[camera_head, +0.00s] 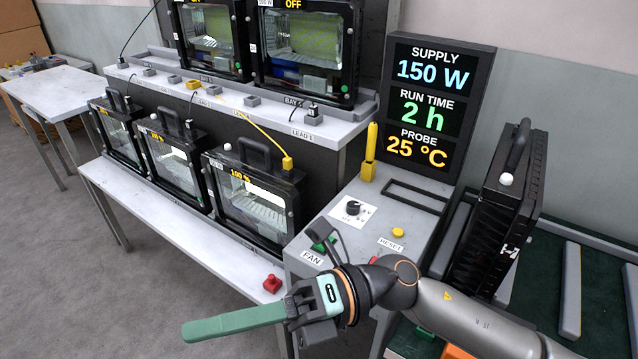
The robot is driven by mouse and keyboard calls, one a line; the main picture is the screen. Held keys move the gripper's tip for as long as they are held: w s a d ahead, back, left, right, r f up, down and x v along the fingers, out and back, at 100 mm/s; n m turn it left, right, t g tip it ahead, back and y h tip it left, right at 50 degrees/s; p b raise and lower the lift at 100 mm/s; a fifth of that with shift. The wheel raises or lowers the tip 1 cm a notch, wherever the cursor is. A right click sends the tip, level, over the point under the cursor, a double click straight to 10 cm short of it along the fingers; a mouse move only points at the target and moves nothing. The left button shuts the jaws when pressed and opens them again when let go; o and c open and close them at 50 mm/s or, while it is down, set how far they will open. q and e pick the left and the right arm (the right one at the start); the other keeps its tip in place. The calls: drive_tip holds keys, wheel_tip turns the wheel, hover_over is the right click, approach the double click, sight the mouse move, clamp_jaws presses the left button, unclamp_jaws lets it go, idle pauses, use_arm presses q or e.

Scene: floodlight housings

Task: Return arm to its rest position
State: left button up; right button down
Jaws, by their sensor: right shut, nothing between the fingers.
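My right arm (430,297) comes in from the lower right and reaches left across the front of the grey control cabinet (385,205). My right gripper (190,331) has long green fingers. They are shut and empty and point left over the grey floor, in front of the white bench (185,225). The gripper's body hides part of the cabinet's front, near the FAN label (312,258). My left gripper is not in view.
Several black floodlight housings stand on the bench and the shelf (200,95) above it. A red button (272,284) sits at the bench's right end. A display board (437,110) rises behind the cabinet. A black finned housing (497,215) stands upright at the right.

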drive_tip(key=w+d+r+m+t+y, duration=0.2)
drive_tip(key=w+m+t+y, duration=0.4)
drive_tip(key=m, duration=0.3)
drive_tip(key=w+d+f+m+t+h+p, duration=0.1)
drive_tip(key=w+d+f+m+t+h, duration=0.45)
drive_tip(key=m+t, duration=0.45)
drive_tip(key=w+d+f+m+t+h+p, duration=0.2)
drive_tip(key=w+d+f+m+t+h, duration=0.3)
drive_tip(key=m+t, duration=0.5)
drive_tip(key=s+d+f+m+g+h, duration=0.2)
drive_tip(key=d+f+m+h, duration=0.25)
drive_tip(key=f, duration=0.35)
drive_tip(key=s+d+f+m+g+h, duration=0.2)
drive_tip(key=d+f+m+h, duration=0.3)
drive_tip(key=f, duration=0.4)
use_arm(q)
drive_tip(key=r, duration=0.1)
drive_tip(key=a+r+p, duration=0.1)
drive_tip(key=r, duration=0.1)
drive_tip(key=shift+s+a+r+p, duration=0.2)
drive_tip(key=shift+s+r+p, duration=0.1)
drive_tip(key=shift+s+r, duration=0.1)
use_arm(e)
drive_tip(key=s+d+f+m+g+h, duration=0.2)
drive_tip(key=s+d+f+m+g, duration=0.2)
drive_tip(key=s+f, duration=0.7)
drive_tip(key=shift+s+d+f+m+g, duration=0.25)
drive_tip(key=shift+d+m+g, duration=0.15)
drive_tip(key=shift+g, duration=0.2)
